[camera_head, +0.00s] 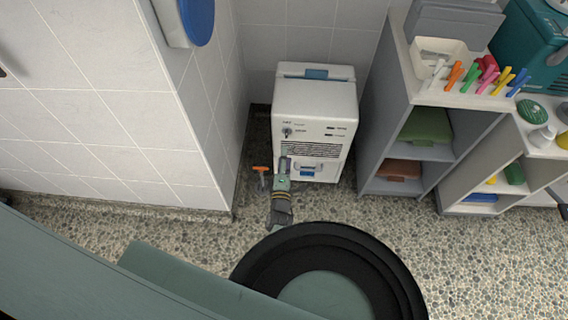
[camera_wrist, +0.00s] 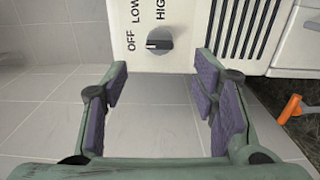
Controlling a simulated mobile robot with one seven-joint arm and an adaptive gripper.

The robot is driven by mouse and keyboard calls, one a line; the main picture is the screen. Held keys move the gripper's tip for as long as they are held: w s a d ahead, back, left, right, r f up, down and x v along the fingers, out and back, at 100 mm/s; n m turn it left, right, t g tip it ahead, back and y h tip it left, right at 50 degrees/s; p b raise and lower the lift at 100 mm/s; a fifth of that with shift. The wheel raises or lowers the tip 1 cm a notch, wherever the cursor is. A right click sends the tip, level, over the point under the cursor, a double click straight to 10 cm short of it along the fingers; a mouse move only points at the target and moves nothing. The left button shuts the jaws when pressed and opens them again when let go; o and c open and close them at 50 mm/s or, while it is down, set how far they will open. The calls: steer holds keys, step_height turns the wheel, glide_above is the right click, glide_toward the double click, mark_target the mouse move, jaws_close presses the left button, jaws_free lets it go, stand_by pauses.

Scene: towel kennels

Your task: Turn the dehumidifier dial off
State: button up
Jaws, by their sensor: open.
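The dehumidifier (camera_head: 313,105) is a white box standing on the floor against the tiled wall. Its dark grey dial (camera_head: 287,132) is on the upper left of the front panel. In the wrist view the dial (camera_wrist: 158,41) shows near the top, beside the labels OFF, LOW and HIGH, which appear sideways. A light and dark mark shows on the dial's left side; I cannot tell surely which label it points to. My gripper (camera_wrist: 161,84) is open and empty, its purple pads apart, with the dial beyond and between them. In the head view my gripper (camera_head: 284,158) is just below the dial.
A small orange-handled object (camera_head: 262,169) stands on the floor left of the dehumidifier; its orange part (camera_wrist: 291,107) shows at the wrist view's right. A tiled wall corner (camera_head: 205,130) is to the left. A grey shelf unit (camera_head: 385,120) stands close on the right.

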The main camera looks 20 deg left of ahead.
steer(key=shift+v, duration=1.4)
